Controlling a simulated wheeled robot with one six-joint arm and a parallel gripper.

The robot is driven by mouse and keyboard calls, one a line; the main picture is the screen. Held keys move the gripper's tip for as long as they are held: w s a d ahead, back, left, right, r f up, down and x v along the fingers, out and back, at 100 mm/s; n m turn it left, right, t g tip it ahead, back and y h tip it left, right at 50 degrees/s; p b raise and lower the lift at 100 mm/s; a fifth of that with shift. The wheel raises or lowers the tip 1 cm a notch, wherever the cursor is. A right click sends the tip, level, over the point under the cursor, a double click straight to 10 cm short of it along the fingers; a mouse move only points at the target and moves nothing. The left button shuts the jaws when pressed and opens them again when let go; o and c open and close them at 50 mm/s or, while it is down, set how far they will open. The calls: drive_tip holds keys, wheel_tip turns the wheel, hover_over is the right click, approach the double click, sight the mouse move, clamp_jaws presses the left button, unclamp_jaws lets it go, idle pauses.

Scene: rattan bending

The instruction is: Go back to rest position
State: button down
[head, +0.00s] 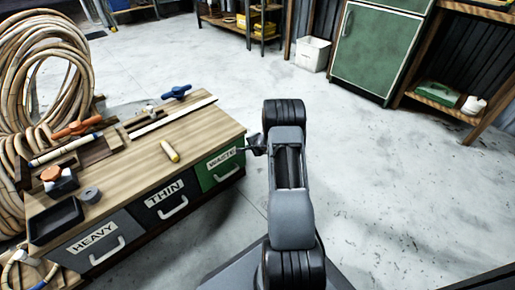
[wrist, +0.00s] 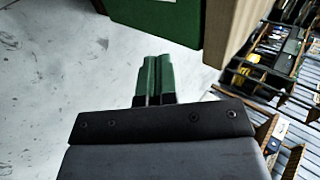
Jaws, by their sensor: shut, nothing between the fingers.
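My gripper (head: 247,148) is beside the front right corner of the wooden workbench (head: 196,132), close to the green drawer labelled WASTE (head: 221,161). In the wrist view my gripper (wrist: 154,62) shows two green fingers side by side, shut with nothing held. The green drawer front (wrist: 158,18) shows beyond the fingertips, apart from them. My arm is folded in the middle of the head view and hides part of the floor.
Drawers labelled HEAVY (head: 94,247) and THIN (head: 164,196) are shut. A yellow-handled tool (head: 169,151) and a blue clamp (head: 176,92) lie on the bench. Rattan coils (head: 75,50) stand left. A white bin (head: 312,54) and green cabinet (head: 372,50) are behind. Floor at right is clear.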

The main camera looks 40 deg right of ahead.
drive_tip(key=shift+a+p+v, duration=0.3)
drive_tip(key=shift+p+v, duration=0.55)
drive_tip(key=shift+v, duration=3.05)
drive_tip(key=s+a+r+n+g+y+p, duration=0.1)
drive_tip(key=s+a+r+n+p, duration=0.15)
drive_tip(key=a+r+p, duration=0.7)
drive_tip(key=s+a+r+n+g+y+p, duration=0.1)
drive_tip(key=a+r+n+y+p, duration=0.2)
drive_tip(key=r, duration=1.1)
drive_tip(key=s+a+r+n+g+p, duration=0.1)
drive_tip(key=a+r+n+p, duration=0.45)
drive_tip(key=r, duration=0.65)
drive_tip(key=s+a+r+n+g+h+p, duration=0.1)
drive_tip(key=s+a+r+n+h+p, duration=0.1)
drive_tip(key=s+r+p, duration=0.6)
drive_tip(key=s+a+r+n+g+h+p, duration=0.1)
drive_tip(key=s+a+r+n+h+p, duration=0.1)
drive_tip(key=s+a+r+p, duration=0.3)
drive_tip(key=s+r+n+p, duration=0.1)
drive_tip(key=s+r+p, duration=0.3)
drive_tip(key=r, duration=0.7)
drive_tip(key=shift+s+n+g+h+p, duration=0.3)
drive_tip(key=shift+s+n+g+h, duration=0.1)
drive_tip(key=shift+s, duration=0.15)
